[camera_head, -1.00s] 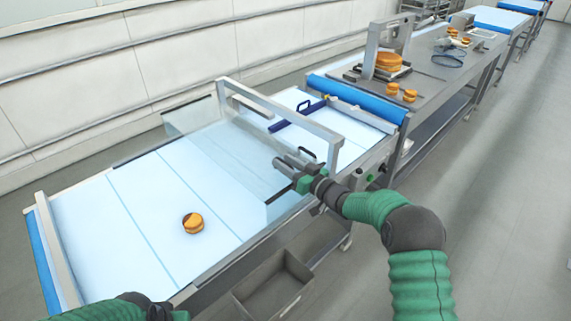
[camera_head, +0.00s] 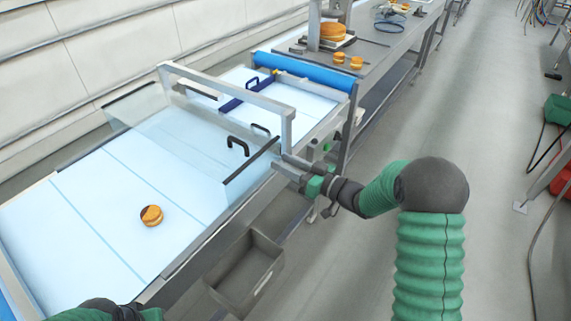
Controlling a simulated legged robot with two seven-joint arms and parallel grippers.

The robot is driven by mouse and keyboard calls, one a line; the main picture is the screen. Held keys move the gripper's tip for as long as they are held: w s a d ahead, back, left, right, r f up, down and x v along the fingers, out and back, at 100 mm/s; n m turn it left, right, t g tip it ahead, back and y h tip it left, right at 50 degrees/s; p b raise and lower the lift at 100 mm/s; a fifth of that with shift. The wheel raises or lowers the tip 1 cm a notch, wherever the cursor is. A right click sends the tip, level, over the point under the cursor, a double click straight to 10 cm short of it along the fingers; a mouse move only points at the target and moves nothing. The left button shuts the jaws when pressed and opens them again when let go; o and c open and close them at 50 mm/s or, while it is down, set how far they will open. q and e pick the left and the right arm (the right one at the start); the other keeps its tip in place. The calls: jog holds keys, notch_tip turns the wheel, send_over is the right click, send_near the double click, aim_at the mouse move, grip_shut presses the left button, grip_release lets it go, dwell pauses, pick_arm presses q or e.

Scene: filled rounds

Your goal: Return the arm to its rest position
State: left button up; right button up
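My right arm comes in from the lower right, with a green ribbed sleeve and dark grey joints. My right gripper (camera_head: 281,163) is at the near edge of the conveyor, close to the end of the black bar on the clear guard (camera_head: 180,140). I see nothing held in it, but its finger gap is too small to judge. Contact with the guard cannot be told.
A filled round (camera_head: 151,216) lies on the pale conveyor belt (camera_head: 95,225). Black handles (camera_head: 238,145) show by the guard. A grey crate (camera_head: 246,270) is below the conveyor's near side. A steel table (camera_head: 378,58) behind holds several rounds. The floor to the right has free room.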

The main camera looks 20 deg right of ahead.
dwell(0.4)
jog(key=s+d+f+m+g+h, duration=0.3)
jog(key=s+f+m+g+h, duration=0.15)
jog(key=s+f+h, duration=0.45)
jog(key=s+a+f+g, duration=0.1)
jog(key=s+a+g, duration=0.1)
jog(key=s, duration=0.7)
jog(key=s+a+f+g+h, duration=0.1)
jog(key=s+g, duration=0.4)
jog(key=s, duration=0.5)
jog(key=shift+s+a+f+h, duration=0.3)
jog(key=shift+a+f, duration=0.1)
jog(key=shift+a, duration=0.1)
jog(key=shift+a+m+g, duration=0.15)
jog(key=shift+m+g, duration=0.1)
